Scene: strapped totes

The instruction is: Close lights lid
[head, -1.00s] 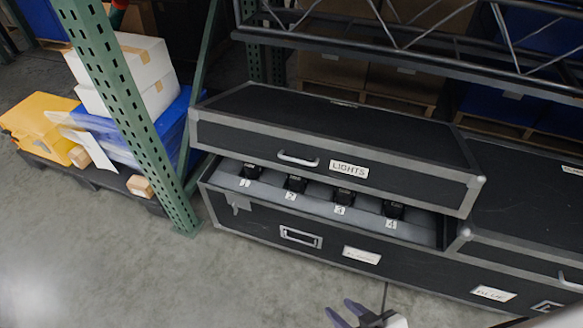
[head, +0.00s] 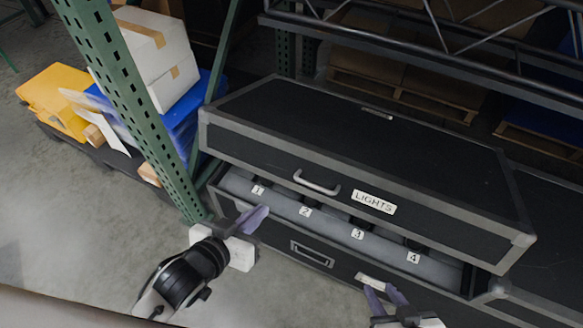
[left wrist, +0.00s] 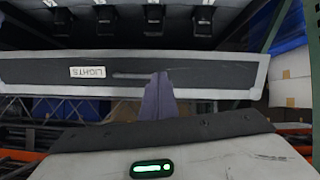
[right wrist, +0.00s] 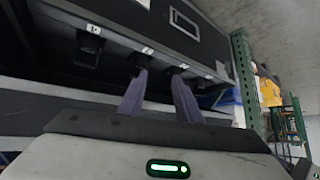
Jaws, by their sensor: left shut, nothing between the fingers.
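The black lid labelled LIGHTS (head: 350,150), with grey metal edges and a front handle (head: 317,184), stands raised above its case (head: 340,262). A gap shows the grey numbered inner strip (head: 330,225) along the front. My left gripper (head: 256,216) is shut and empty, in front of the case's left part and below the handle. In the left wrist view, its closed fingers (left wrist: 157,97) overlap the upside-down lid front; contact cannot be told. My right gripper (head: 384,294) is open and empty in front of the case, lower right. Its spread fingers show in the right wrist view (right wrist: 158,95).
A green rack post (head: 140,105) stands close at the case's left end. A metal truss (head: 420,55) runs behind the lid. Another black case (head: 553,225) adjoins on the right.

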